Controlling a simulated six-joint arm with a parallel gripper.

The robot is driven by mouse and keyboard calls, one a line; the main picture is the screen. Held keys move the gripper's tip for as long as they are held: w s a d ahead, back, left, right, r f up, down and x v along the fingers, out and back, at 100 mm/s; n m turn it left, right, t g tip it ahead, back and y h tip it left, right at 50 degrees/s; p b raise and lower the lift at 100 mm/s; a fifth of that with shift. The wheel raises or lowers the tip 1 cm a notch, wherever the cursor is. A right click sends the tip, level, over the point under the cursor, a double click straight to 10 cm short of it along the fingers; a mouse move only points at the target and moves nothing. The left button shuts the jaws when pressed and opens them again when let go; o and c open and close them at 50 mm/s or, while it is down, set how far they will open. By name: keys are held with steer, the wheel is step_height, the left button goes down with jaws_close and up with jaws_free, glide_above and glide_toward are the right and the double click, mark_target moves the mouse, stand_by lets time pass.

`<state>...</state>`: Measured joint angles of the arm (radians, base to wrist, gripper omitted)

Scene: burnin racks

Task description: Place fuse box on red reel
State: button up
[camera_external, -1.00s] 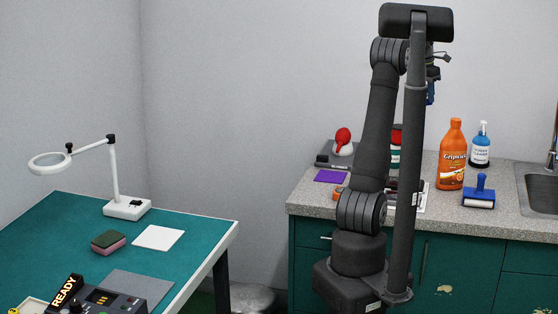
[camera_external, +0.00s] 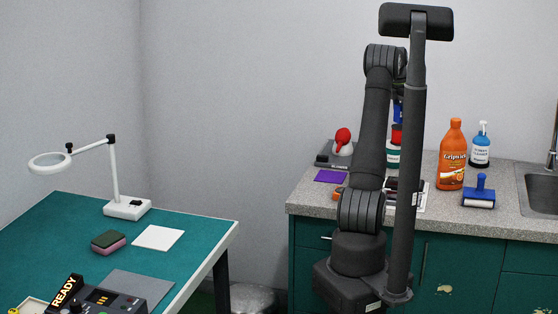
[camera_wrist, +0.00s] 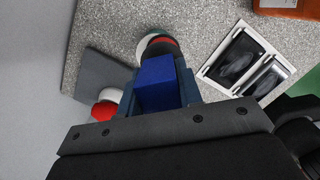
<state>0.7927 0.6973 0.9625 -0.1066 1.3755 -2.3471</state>
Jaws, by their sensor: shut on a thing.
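The fuse box appears to be the blue block (camera_wrist: 158,82) in the wrist view, held between the fingers of my gripper (camera_wrist: 160,92). In the external view a small blue part (camera_external: 398,110) shows beside my arm; most of my gripper is hidden there. The red reel appears to be the red-topped round thing (camera_external: 396,134) on the counter, just below the blue part and partly covered by my arm. In the wrist view a dark round thing with a red rim (camera_wrist: 166,40) shows just beyond the block, partly hidden by it. I cannot tell whether they touch.
A red bulb (camera_external: 343,137) on a white base stands left on the counter. A purple pad (camera_external: 330,176), orange bottle (camera_external: 453,155), blue spray bottle (camera_external: 480,145) and blue-handled roller (camera_external: 480,190) are nearby. A white frame with dark panels (camera_wrist: 243,62) lies right in the wrist view.

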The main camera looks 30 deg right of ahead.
mark_target(398, 105)
steer(key=shift+f, duration=0.65)
steer(key=shift+f, duration=0.1)
steer(key=o, duration=1)
steer(key=shift+c, duration=0.2)
steer(key=r, duration=0.4)
steer(key=a+r, duration=0.1)
steer(key=r, duration=0.7)
steer(key=shift+a, duration=0.4)
